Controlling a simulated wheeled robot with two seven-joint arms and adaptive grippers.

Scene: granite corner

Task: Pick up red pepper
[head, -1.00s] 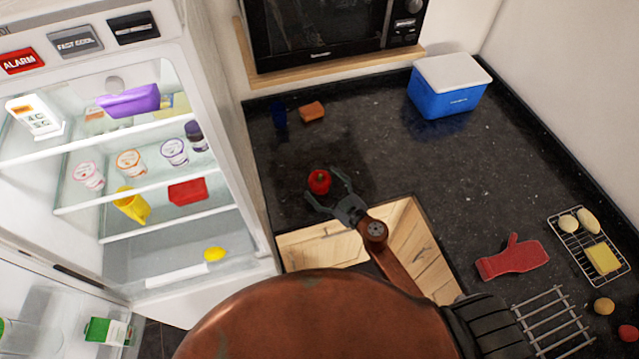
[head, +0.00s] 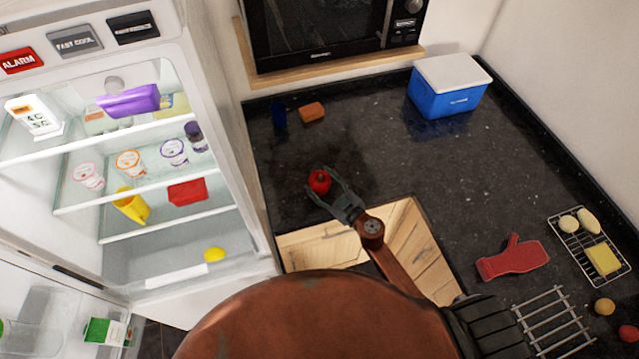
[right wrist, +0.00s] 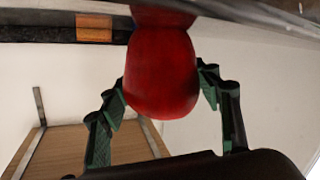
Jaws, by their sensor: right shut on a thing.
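The red pepper (head: 319,181) is on the dark granite counter, near the counter's inner corner edge. My right gripper (head: 327,186) reaches it from the lower right, its two fingers on either side of the pepper. In the right wrist view the pepper (right wrist: 162,72) fills the space between the green-padded fingertips (right wrist: 163,90), and the gripper is shut on it. Whether the pepper is lifted off the counter cannot be told. My left gripper is not in view.
An open fridge (head: 225,225) stands at the left. A blue cooler (head: 447,98), an orange-brown block (head: 312,112) and a dark blue item (head: 279,116) stand at the back. A red oven mitt (head: 512,260) and a wire rack (head: 560,238) lie at right. The counter's middle is clear.

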